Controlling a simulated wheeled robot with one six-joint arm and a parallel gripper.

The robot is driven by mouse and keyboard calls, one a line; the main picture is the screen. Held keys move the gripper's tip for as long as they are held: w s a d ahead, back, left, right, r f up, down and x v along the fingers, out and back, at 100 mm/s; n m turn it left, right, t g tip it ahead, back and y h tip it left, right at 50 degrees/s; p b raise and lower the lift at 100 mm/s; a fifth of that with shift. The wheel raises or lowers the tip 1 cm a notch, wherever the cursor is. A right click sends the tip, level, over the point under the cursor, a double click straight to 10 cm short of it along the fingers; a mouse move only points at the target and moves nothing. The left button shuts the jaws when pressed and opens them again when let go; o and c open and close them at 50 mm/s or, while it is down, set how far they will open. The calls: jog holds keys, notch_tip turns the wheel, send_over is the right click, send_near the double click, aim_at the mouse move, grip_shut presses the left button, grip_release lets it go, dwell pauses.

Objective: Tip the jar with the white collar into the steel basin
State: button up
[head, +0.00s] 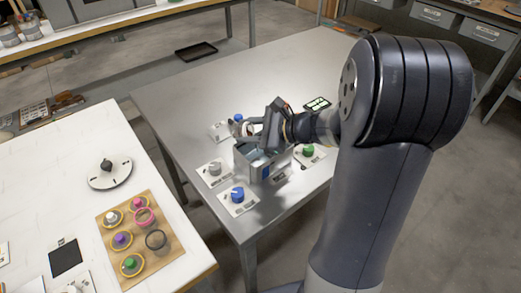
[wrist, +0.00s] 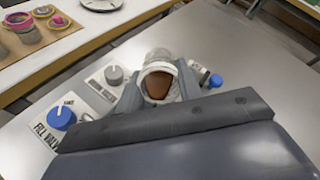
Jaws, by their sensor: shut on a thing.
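The jar with the white collar (wrist: 160,70) is in my gripper (wrist: 158,92) in the wrist view. It lies tilted, with reddish-brown contents showing inside the pale ring. The grey gripper fingers close on both sides of it. In the head view my gripper (head: 262,137) is over the steel basin (head: 268,172), an open box on the grey metal table. I cannot tell whether anything has poured out.
Blue (head: 238,194), green (head: 308,151) and grey (head: 214,168) knobs on white plates stand around the basin. A wooden board (head: 112,250) with several coloured-collar jars sits on the white table at left.

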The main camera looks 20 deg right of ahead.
jog(key=shift+f+b, duration=0.25)
jog(key=shift+b, duration=0.4)
jog(key=shift+s+d+r+t+y+b, duration=0.25)
jog(key=shift+d+r+t+y+b, duration=0.1)
jog(key=shift+r+y+b, duration=0.15)
jog(key=shift+s+d+r+t+y+b, duration=0.25)
jog(key=shift+r+t+y+b, duration=0.15)
jog(key=shift+b, duration=0.2)
jog(key=shift+d+t+y+b, duration=0.1)
jog(key=shift+t+y+b, duration=0.55)
jog(key=shift+b, duration=1)
jog(key=shift+r+y+b, duration=0.25)
jog(key=shift+r+b, duration=0.05)
